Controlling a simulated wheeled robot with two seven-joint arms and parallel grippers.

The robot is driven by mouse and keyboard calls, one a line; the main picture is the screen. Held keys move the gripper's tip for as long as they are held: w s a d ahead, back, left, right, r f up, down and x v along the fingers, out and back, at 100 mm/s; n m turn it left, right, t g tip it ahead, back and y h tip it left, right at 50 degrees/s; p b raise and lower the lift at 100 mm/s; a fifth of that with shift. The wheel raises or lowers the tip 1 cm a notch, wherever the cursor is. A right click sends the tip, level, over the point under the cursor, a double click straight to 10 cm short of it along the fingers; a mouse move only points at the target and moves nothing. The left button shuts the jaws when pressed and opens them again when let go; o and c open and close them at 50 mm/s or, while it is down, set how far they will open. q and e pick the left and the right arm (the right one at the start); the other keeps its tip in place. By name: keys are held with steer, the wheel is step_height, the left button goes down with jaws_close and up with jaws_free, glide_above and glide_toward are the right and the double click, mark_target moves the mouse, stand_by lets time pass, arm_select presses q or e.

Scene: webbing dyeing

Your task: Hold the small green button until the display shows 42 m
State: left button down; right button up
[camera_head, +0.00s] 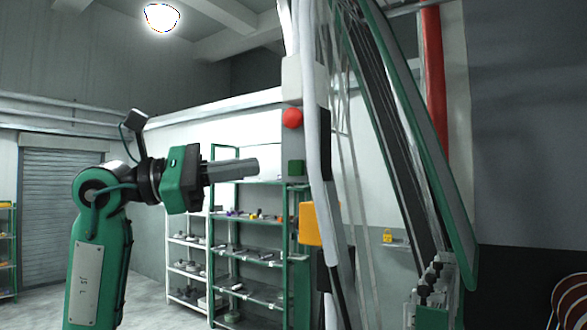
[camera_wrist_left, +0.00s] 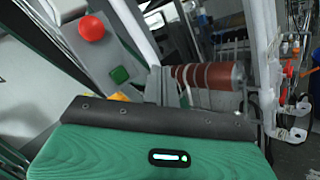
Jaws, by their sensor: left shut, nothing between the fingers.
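A small green button (camera_head: 296,167) sits on a pale grey control box (camera_head: 292,76) on the machine's upright, below a round red button (camera_head: 292,117). In the left wrist view, the green button (camera_wrist_left: 120,74) and the red button (camera_wrist_left: 91,28) show on a tilted panel. My left gripper (camera_head: 256,167) is shut and empty. It points right at about the green button's height, and its tip appears apart from the button in the head view. I see no readable display. My right gripper is not in view.
A yellow-orange box (camera_head: 309,224) is fixed below the buttons. Slanted machine rails (camera_head: 400,130) rise at the right. Shelves (camera_head: 250,252) with small items stand behind. A reddish-brown roll (camera_wrist_left: 208,77) lies beyond the panel in the wrist view.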

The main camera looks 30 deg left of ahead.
mark_target(296, 168)
arm_select(q)
steer(key=shift+a+r, duration=0.1)
steer(key=shift+a, duration=0.1)
stand_by(0.3)
steer(key=w+p, duration=0.2)
steer(key=w, duration=0.6)
steer(key=shift+w+d, duration=0.35)
stand_by(0.5)
stand_by(0.9)
steer(key=shift+p, duration=0.3)
